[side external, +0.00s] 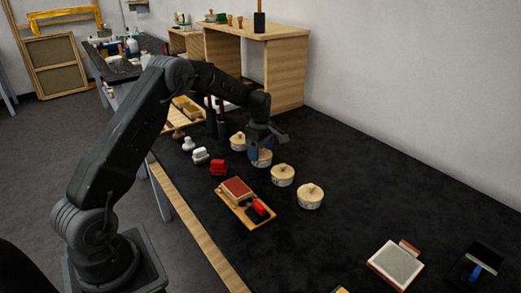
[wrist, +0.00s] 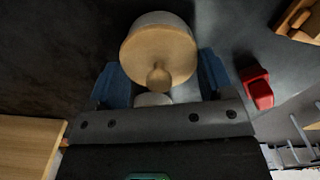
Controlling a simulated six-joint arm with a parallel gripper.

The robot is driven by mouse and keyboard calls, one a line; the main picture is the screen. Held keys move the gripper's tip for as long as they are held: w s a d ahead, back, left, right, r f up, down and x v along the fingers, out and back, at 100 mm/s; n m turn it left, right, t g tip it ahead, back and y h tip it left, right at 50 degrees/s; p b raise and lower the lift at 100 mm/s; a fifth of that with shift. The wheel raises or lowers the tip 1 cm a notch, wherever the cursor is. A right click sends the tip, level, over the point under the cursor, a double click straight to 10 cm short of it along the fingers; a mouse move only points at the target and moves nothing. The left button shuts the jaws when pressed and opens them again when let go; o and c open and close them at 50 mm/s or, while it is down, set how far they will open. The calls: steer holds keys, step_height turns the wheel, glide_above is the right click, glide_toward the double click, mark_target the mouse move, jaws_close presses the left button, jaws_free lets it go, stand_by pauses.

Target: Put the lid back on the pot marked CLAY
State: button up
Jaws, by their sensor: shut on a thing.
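My gripper (wrist: 160,75) has its two blue fingers on either side of a round, pale wooden lid (wrist: 150,48) with a knob and is shut on it. A whitish pot body (wrist: 165,17) shows directly beyond the lid's edge in the wrist view. I cannot tell whether the lid is fully seated on it. In the side view my gripper (side external: 260,149) points down at the second pot (side external: 263,160) in a row, and partly covers its top. The marks on the pots are too small to read, so I cannot tell which says CLAY.
Three other pots, (side external: 238,141), (side external: 283,176) and (side external: 310,198), stand in the row with wooden lids on. A wooden tray (side external: 236,214) with red items lies in front. A red object (side external: 218,167) and white ones (side external: 200,155) are left. Dark tabletop lies clear toward the wall.

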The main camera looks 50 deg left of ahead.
steer(key=o, duration=0.9)
steer(key=shift+r, duration=3.55)
steer(key=shift+c, duration=0.3)
jaws_close()
steer(key=shift+f, duration=0.35)
